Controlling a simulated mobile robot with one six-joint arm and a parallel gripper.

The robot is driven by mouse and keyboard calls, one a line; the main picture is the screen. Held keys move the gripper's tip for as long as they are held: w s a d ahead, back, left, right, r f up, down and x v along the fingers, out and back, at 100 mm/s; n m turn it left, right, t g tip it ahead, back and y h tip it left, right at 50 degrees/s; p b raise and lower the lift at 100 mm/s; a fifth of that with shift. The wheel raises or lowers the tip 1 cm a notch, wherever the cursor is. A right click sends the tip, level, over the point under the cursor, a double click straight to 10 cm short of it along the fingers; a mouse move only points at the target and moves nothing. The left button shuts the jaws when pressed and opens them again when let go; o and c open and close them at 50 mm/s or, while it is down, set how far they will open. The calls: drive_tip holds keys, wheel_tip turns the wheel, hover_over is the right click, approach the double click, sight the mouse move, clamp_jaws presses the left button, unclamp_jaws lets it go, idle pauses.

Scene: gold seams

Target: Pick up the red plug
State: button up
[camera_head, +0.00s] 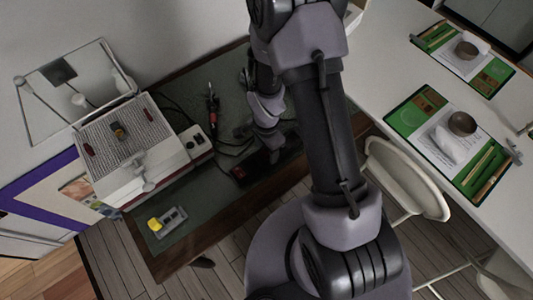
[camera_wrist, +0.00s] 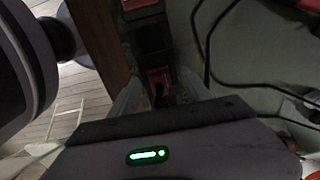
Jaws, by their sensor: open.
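My gripper (camera_wrist: 160,92) is open, with its two grey fingers apart. In the wrist view, a dark strip with red parts (camera_wrist: 150,38) lies ahead of and between the fingers. A small red piece (camera_wrist: 159,76) on it shows between the fingertips; it may be the red plug, but I cannot tell surely. I cannot tell whether the fingers touch it. In the head view, the dark red strip (camera_head: 240,173) lies near the bench's front edge, and my gripper (camera_head: 275,152) is above its right part, partly hiding it.
Black cables (camera_wrist: 260,55) curve right of the strip. On the dark green bench (camera_head: 215,185) stand a white machine (camera_head: 135,150) with a ribbed top, a red-and-black tool (camera_head: 212,112) and a grey-and-yellow device (camera_head: 168,221). A white chair (camera_head: 400,180) stands right of my arm.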

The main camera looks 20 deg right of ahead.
drive_tip(key=shift+r, duration=0.1)
clamp_jaws()
drive_tip(key=shift+r, duration=0.25)
wheel_tip(320, 180, up, 4)
drive_tip(key=shift+f+p, duration=0.2)
drive_tip(key=shift+p, duration=0.7)
drive_tip(key=s+a+r+p, duration=0.1)
drive_tip(key=s+a+p, duration=0.2)
drive_tip(key=s+p, duration=1.1)
drive_tip(key=shift+s+a+r+p, duration=0.1)
drive_tip(key=shift+s+r+p, duration=0.25)
drive_tip(key=shift+r, duration=0.5)
drive_tip(key=shift+s+r+p, duration=0.2)
drive_tip(key=shift+r+p, duration=0.2)
drive_tip(key=shift+r, duration=0.4)
drive_tip(key=shift+s+a+r+p, duration=0.1)
drive_tip(key=shift+s+r+p, duration=0.25)
drive_tip(key=shift+r, duration=0.5)
